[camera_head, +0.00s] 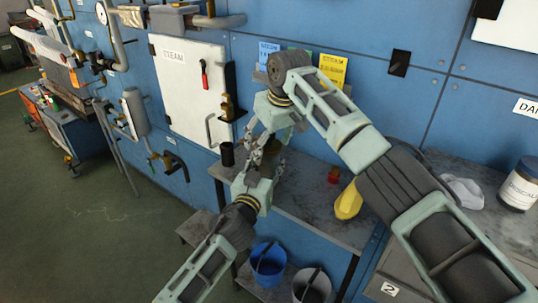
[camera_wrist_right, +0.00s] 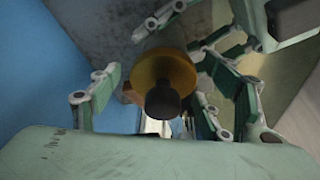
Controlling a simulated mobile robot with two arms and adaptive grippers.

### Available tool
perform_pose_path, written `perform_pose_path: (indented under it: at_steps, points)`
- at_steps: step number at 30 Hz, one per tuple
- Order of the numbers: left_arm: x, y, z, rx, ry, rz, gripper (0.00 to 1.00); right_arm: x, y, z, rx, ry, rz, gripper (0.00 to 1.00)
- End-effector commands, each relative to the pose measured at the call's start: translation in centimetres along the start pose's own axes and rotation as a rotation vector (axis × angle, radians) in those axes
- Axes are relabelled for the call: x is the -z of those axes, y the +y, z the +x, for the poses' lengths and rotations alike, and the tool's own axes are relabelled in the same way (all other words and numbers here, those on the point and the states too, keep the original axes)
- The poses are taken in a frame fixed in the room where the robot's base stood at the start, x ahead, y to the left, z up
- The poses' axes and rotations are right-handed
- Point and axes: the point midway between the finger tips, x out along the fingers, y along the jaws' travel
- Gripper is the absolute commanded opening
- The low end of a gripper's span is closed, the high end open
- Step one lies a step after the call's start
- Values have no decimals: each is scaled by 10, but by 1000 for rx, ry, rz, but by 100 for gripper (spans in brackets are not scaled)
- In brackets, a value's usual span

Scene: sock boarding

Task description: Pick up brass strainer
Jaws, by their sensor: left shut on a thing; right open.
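The brass strainer (camera_wrist_right: 176,68) shows in the right wrist view as a round brass body with a dark round end toward the camera. It lies between the spread fingers of my open right gripper (camera_wrist_right: 155,108), with visible gaps at the sides. My left gripper (camera_head: 260,163) is shut, and its fingers reach in from the upper right of the wrist view beside the strainer; it appears to hold it, though the contact is partly hidden. In the head view my right gripper (camera_head: 264,138) points down just above the left one, and the fingers of both mostly hide the strainer.
A grey bench (camera_head: 310,205) lies below, with a dark cup (camera_head: 227,154), a small red item (camera_head: 333,175) and a yellow object (camera_head: 348,202). A blue bucket (camera_head: 268,262) and a grey bucket (camera_head: 312,287) stand lower. The white steam door (camera_head: 185,85) is behind.

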Motion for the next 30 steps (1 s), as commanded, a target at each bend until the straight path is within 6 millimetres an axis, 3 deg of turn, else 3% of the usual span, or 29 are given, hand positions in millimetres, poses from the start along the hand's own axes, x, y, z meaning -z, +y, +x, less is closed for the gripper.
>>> perform_pose_path:
  at_steps: [7, 25, 30]
  points:
    - [0, -1, 0, 1, -1, 0, 10, 0, 0, 1, 0, 2, -1, 70]
    - [0, 0, 0, 1, -1, 0, 10, 0, 0, 0, -1, 1, 0, 17]
    - [0, 0, 0, 1, -1, 0, 10, 1, 1, 0, -2, 3, 0, 16]
